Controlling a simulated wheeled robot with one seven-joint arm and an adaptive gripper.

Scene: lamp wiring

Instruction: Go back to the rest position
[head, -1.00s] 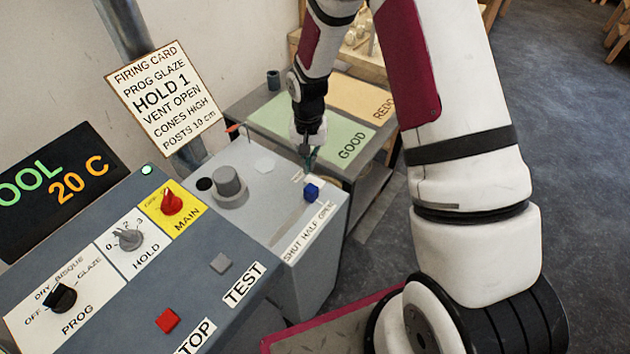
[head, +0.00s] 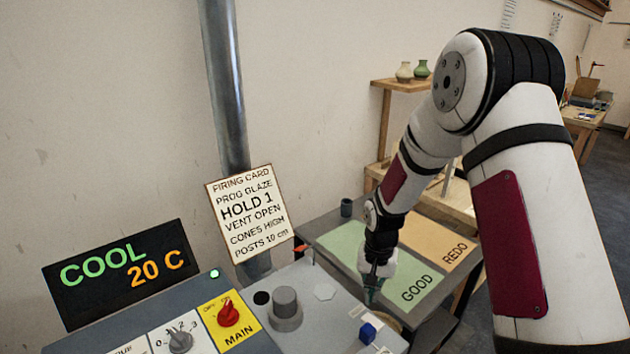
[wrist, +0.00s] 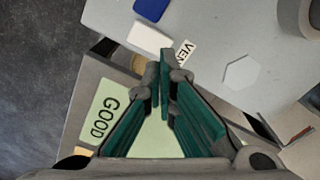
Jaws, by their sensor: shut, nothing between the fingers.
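My gripper (head: 372,290) is at the end of my arm, pointing down near the right edge of the kiln's grey top (head: 325,310), by the table with the green GOOD area (head: 418,288). In the wrist view its two teal fingers (wrist: 160,90) meet at their tips with nothing between them. The gripper is shut and empty. A blue slider knob (head: 367,333) stands on the grey top just below the gripper in the head view; its blue block also shows at the top of the wrist view (wrist: 150,8).
A control panel with a red MAIN knob (head: 228,312) and a grey HOLD knob (head: 181,341) stands at the lower left. A grey cylinder (head: 286,306) rises from the grey top. A firing card (head: 248,215) stands behind. A dark cup (head: 346,208) is on the table's far corner.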

